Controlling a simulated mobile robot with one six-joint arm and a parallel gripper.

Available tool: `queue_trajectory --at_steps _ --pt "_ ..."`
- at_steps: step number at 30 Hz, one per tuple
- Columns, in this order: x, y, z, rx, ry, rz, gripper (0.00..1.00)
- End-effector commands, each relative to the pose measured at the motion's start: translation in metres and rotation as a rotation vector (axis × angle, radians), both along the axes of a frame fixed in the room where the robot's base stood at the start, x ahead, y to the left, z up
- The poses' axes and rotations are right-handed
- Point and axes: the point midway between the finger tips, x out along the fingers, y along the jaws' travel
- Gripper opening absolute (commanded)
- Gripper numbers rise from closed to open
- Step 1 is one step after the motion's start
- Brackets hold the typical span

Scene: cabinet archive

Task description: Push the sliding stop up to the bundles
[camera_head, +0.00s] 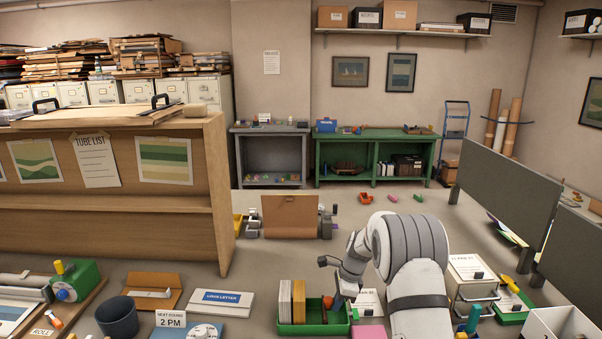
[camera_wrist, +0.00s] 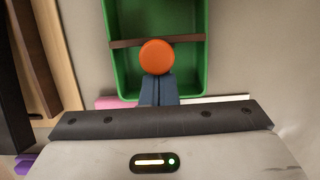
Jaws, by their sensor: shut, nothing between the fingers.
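A green tray (camera_head: 313,329) stands on the table in the head view, with two upright bundles, one tan (camera_head: 285,302) and one orange-brown (camera_head: 298,302), in its left part. The sliding stop is a dark brown bar (camera_wrist: 125,43) across the tray (camera_wrist: 200,70) in the wrist view, with a round orange knob (camera_wrist: 158,56); the knob (camera_head: 328,302) also shows in the head view, right of the bundles. My gripper (camera_wrist: 158,80) is shut and empty, its blue-grey fingertips right at the knob's near side. I cannot tell whether they touch. The bundles are not clearly seen in the wrist view.
A pink block (camera_head: 368,331) lies right of the tray. A white dial on a blue base (camera_head: 202,332) and a loan letter box (camera_head: 222,303) stand to the left. Inside the tray, the floor beyond the stop looks clear.

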Motion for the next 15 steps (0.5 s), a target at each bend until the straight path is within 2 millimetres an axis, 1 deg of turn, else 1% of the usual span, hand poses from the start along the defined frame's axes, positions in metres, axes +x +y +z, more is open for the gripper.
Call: queue_trajectory --at_steps 15 --pt "0.000 0.016 0.000 0.000 0.001 0.000 0.00"
